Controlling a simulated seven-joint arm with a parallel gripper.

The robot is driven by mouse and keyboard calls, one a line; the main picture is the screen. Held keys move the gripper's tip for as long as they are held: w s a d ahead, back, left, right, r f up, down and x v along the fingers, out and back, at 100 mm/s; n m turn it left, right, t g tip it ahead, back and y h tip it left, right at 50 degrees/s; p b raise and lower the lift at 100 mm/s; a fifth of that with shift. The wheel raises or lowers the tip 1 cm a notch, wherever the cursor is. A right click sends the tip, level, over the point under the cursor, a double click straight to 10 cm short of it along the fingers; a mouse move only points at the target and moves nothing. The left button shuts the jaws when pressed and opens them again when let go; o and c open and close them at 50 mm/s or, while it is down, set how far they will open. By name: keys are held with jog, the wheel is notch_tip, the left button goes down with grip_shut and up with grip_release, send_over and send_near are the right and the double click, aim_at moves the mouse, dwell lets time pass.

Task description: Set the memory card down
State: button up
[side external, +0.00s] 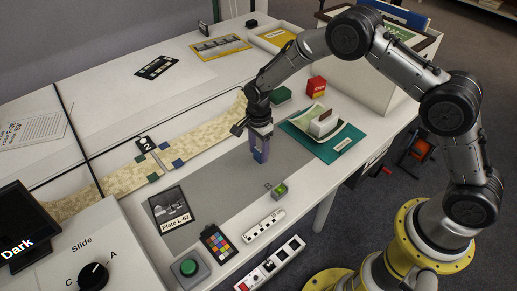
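My gripper (260,152) points straight down over the grey mat (228,178), near its middle. Its purple-blue fingertips are at or just above the mat. The fingers look close together, but at this size I cannot tell whether anything is between them. I cannot make out a memory card for certain.
A photo plate (171,209), colour chart (217,243) and green button (189,267) lie nearer. Mat left of the gripper is clear.

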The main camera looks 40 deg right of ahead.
jog(key=shift+o, duration=0.9)
jog(key=shift+r, duration=0.15)
notch_tip(320, 180, up, 12)
notch_tip(320, 180, up, 10)
jog(key=n+t, duration=0.1)
jog(key=n, duration=0.3)
send_over(258, 149)
jog(key=s+d, duration=0.3)
jog(key=s, duration=0.2)
jog(key=s+d+r+n+t, duration=0.25)
jog(key=s+r+n, duration=0.25)
jog(key=s+r, duration=0.4)
jog(key=s+d+n+t, duration=0.1)
jog(key=s+n, duration=0.3)
jog(key=s, duration=0.5)
jog(key=s+d+f+n+t, duration=0.1)
jog(key=s+d+n, duration=0.1)
jog(key=s+n, duration=0.3)
jog(key=s, duration=0.4)
jog(key=shift+s+d, duration=0.25)
jog(key=shift+s, duration=0.1)
